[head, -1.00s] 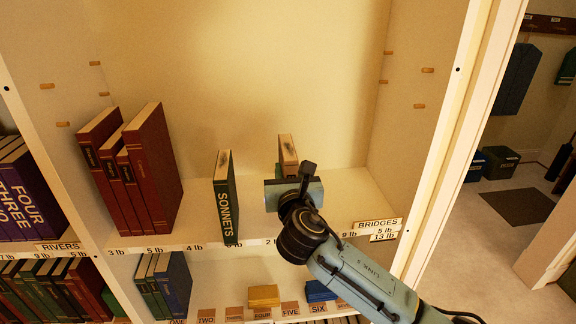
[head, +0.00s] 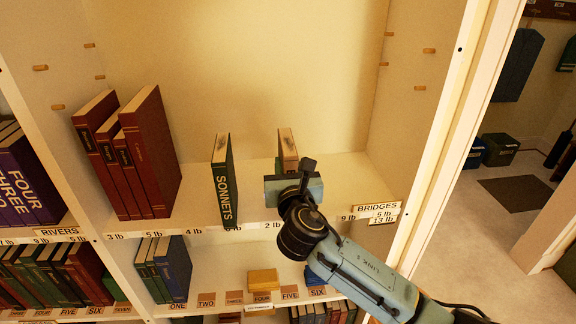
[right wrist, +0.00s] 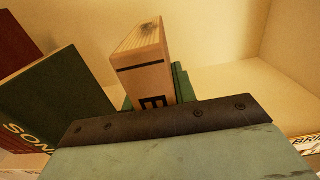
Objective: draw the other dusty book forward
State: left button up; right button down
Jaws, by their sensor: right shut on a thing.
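The narrow tan book (head: 288,146) stands upright on the shelf, with dark dust smudges on its top. My right gripper (head: 293,188) is at its front, shut on it; the fingertips are mostly hidden in the head view. In the right wrist view the tan book (right wrist: 146,65) rises behind the gripper's dark plate, leaning in the picture, with a dark green edge beside it. The green SONNETS book (head: 226,182) stands to the left, apart from the gripper, with a dark smudge on its page top. My left gripper is not in view.
Several red books (head: 150,145) lean at the shelf's left. The shelf's front edge bears weight labels and a BRIDGES label (head: 376,209). The shelf's right wall (head: 410,110) stands beyond clear board. A lower shelf holds books and a yellow block (head: 262,280).

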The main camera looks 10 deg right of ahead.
jog(key=c, duration=1)
grip_release()
jog(key=shift+f, duration=0.1)
jog(key=shift+c, duration=0.2)
jog(key=shift+f, duration=0.1)
